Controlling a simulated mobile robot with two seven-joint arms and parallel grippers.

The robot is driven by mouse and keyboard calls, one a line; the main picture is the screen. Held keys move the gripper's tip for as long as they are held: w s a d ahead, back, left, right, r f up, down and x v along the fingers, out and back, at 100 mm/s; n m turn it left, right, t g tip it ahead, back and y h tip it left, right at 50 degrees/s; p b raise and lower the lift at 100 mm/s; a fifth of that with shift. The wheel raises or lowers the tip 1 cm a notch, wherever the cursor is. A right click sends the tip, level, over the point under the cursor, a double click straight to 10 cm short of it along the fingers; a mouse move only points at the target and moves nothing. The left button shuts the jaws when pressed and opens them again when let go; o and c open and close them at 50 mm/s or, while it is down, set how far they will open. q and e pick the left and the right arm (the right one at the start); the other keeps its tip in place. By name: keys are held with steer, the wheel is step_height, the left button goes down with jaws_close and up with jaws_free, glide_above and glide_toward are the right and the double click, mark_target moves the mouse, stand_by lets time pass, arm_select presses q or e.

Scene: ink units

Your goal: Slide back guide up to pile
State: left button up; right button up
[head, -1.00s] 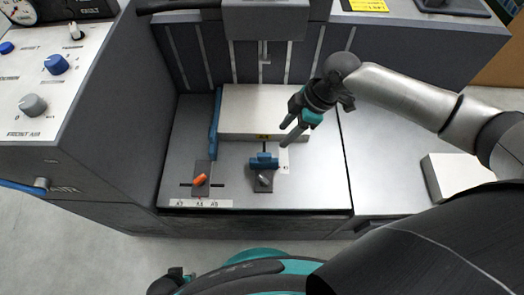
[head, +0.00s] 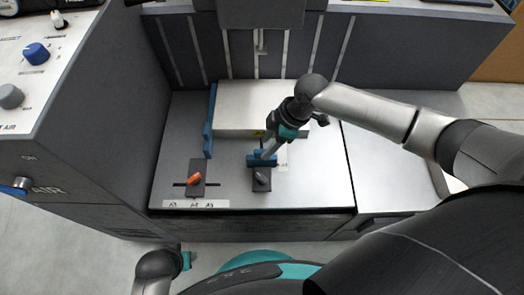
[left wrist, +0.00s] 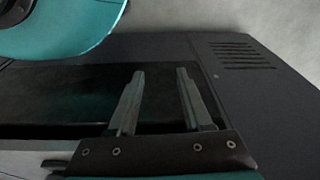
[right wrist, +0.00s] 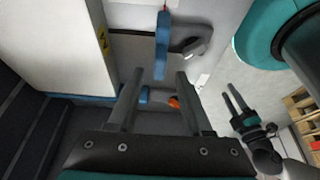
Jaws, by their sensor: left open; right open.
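The pile (head: 240,117) is a pale block of sheets on the grey tray, also at the left in the right wrist view (right wrist: 70,40). The back guide (head: 258,161) is a small blue piece on a dark base with a grey lever (head: 261,178). It stands in front of the pile with a gap between them. It also shows in the right wrist view (right wrist: 162,45). My right gripper (head: 266,153) is open and pointing down at the blue piece; contact is unclear. My left gripper (left wrist: 160,72) is open and empty, away from the tray.
A taller blue side guide (head: 210,120) stands at the pile's left edge, with an orange lever (head: 194,178) in front. The grey tray (head: 320,185) is bare at the right. A dark machine wall rises at the left and back.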

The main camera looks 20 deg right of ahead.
mark_target(262, 151)
arm_select(q)
steer(key=shift+w+d+r+b, duration=0.1)
steer(key=shift+w+r+b, duration=0.2)
steer(key=shift+r, duration=0.3)
steer(key=shift+w+d+r+b, duration=0.1)
steer(key=shift+w+r+b, duration=0.2)
steer(key=shift+r, duration=0.35)
steer(key=shift+w+d+r+b, duration=0.1)
steer(key=shift+w+r+b, duration=0.1)
steer(key=shift+w+r, duration=0.3)
arm_select(e)
steer(key=shift+x, duration=1.95)
arm_select(q)
steer(key=shift+s+r, duration=0.1)
steer(key=shift+s, duration=0.05)
arm_select(e)
jaws_close()
